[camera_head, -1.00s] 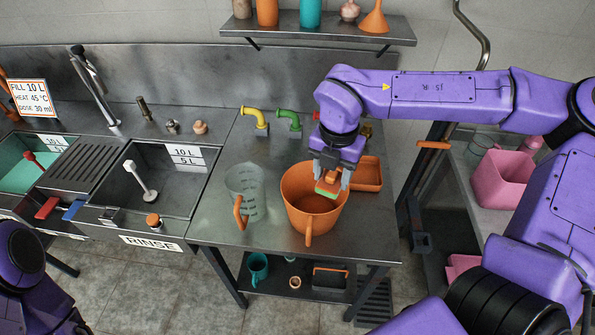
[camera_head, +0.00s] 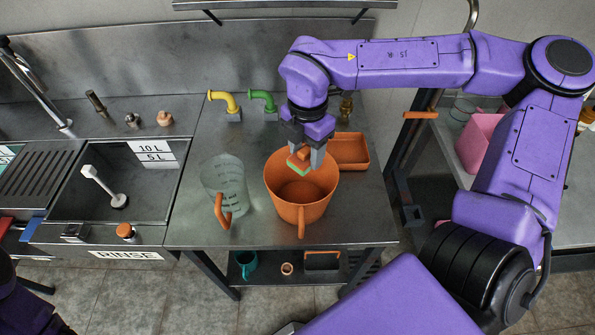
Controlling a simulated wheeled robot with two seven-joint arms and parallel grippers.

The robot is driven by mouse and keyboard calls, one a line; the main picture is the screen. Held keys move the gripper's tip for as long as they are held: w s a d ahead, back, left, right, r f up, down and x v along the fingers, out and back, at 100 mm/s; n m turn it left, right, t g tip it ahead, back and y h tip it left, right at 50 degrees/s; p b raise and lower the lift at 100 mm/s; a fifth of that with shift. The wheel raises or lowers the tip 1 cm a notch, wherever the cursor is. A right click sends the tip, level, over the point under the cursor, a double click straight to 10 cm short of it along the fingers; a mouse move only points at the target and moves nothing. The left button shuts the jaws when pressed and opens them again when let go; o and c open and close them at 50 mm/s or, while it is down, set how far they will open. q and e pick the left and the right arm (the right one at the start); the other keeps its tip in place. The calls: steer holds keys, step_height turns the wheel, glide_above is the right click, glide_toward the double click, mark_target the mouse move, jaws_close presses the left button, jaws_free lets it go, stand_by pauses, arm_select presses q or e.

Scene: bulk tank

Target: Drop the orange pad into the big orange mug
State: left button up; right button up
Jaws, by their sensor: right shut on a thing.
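The big orange mug (camera_head: 301,213) stands upright on the steel table, its handle toward me. My right gripper (camera_head: 304,154) points down over the mug's mouth, shut on the orange pad (camera_head: 300,159). The pad has an orange top and a green underside, and it shows against the rear part of the mug's opening. I cannot tell whether the pad is above the rim or a little below it. My left gripper is not in view; only a dark bit of my left arm shows at the lower left.
A clear measuring jug (camera_head: 225,182) with an orange handle stands left of the mug. An orange tray (camera_head: 350,152) sits behind it to the right. Yellow (camera_head: 222,99) and green (camera_head: 263,98) taps are at the back. A sink (camera_head: 110,190) lies to the left.

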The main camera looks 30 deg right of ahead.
steer(key=o, duration=0.6)
steer(key=shift+s+r, duration=0.15)
steer(key=shift+s, duration=0.05)
steer(key=o, duration=0.5)
steer(key=shift+s+r, duration=0.15)
steer(key=shift+s, duration=0.4)
steer(key=shift+w, duration=0.2)
steer(key=shift+w+r, duration=0.1)
steer(key=shift+w, duration=0.1)
arm_select(q)
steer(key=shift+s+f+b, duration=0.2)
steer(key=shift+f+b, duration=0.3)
steer(key=shift+b, duration=0.1)
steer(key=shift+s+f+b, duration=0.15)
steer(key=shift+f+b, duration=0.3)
steer(key=shift+b, duration=0.1)
arm_select(e)
steer(key=r, duration=1)
steer(key=shift+s+r, duration=0.2)
steer(key=shift+s, duration=0.1)
